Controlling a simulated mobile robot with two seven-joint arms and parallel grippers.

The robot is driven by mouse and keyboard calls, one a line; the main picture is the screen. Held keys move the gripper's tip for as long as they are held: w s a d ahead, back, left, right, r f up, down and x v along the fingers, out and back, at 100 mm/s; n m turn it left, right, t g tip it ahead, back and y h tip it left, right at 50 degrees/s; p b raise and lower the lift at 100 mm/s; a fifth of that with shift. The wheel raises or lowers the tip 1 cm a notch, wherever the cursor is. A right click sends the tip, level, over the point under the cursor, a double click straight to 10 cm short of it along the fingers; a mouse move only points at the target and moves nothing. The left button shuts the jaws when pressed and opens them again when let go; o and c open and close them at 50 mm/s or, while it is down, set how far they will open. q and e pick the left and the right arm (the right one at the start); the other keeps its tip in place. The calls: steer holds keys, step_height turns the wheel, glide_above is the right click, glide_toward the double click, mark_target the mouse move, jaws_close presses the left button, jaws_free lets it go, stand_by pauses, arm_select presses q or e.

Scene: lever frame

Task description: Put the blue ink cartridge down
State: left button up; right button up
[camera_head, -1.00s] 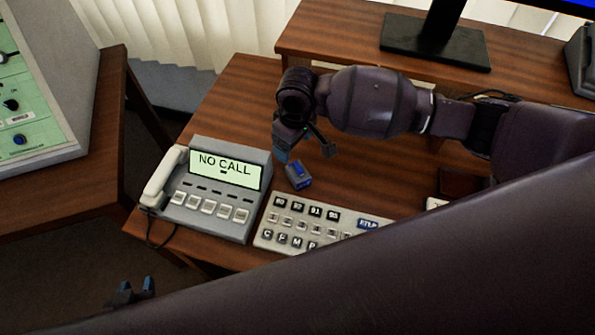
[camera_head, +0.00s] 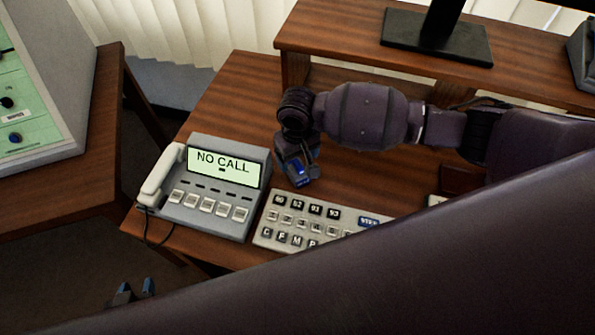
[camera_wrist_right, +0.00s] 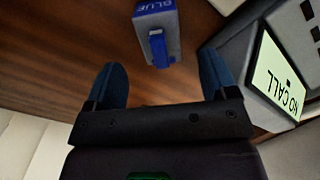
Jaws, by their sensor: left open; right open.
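The blue ink cartridge (camera_head: 299,173), a small grey-and-blue block, is at the desk, just right of the phone and behind the keypad. In the right wrist view the cartridge (camera_wrist_right: 160,28) shows its "BLUE" label and a blue tab facing my gripper. My right gripper (camera_wrist_right: 162,68) is open, with one finger on each side of the tab's line. The cartridge's body lies beyond the fingertips, and neither finger visibly touches it. In the head view my right gripper (camera_head: 298,158) partly covers the cartridge. My left gripper (camera_head: 133,290) is open and empty at the lower left.
The desk phone (camera_head: 217,201), its screen reading "NO CALL", is close on the left. The white keypad (camera_head: 311,224) lies in front. A raised shelf (camera_head: 345,45) with a monitor stand (camera_head: 436,38) is behind. Bare desk (camera_head: 237,100) lies behind the phone.

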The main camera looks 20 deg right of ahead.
mark_target(298, 163)
step_height(298, 163, down, 5)
steer(key=shift+s+f+b, duration=0.1)
steer(key=shift+b, duration=0.35)
steer(key=c, duration=1.1)
